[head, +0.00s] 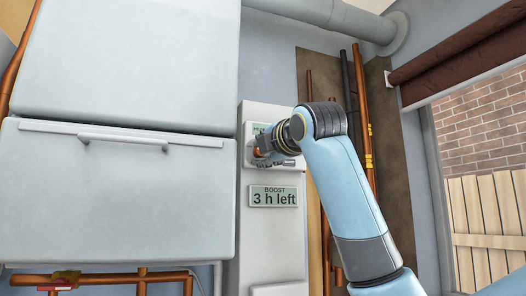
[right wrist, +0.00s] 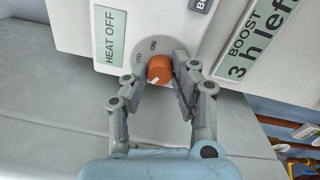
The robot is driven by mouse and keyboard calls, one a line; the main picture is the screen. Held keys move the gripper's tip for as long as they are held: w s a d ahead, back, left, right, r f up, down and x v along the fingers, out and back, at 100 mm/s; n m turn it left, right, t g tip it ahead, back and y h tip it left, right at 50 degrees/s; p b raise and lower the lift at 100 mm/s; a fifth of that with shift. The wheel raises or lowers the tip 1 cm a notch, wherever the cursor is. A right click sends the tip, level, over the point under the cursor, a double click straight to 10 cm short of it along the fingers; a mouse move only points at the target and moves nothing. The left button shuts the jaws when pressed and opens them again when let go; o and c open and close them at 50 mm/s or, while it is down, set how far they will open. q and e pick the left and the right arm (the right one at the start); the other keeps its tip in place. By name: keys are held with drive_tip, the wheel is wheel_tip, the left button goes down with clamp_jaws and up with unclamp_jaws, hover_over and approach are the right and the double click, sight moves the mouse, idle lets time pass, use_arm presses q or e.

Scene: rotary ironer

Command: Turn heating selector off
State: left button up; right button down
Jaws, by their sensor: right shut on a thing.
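In the head view my right gripper (head: 262,157) reaches the panel from the right and hides most of the knob. My left gripper is not in view.
A display reading BOOST 3 h left (head: 274,197) sits just below the selector on the white panel (head: 270,245). A large pale cabinet with a handle (head: 122,141) stands to the left. Copper pipes (head: 367,120) run up the wall to the right, near a window.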

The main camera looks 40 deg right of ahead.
drive_tip(key=shift+f, duration=0.15)
drive_tip(key=c, duration=1.1)
unclamp_jaws()
drive_tip(key=shift+o, duration=0.2)
drive_tip(key=shift+s, duration=0.1)
drive_tip(key=v, duration=0.7)
drive_tip(key=shift+s+a, duration=0.1)
drive_tip(key=shift+s, duration=0.05)
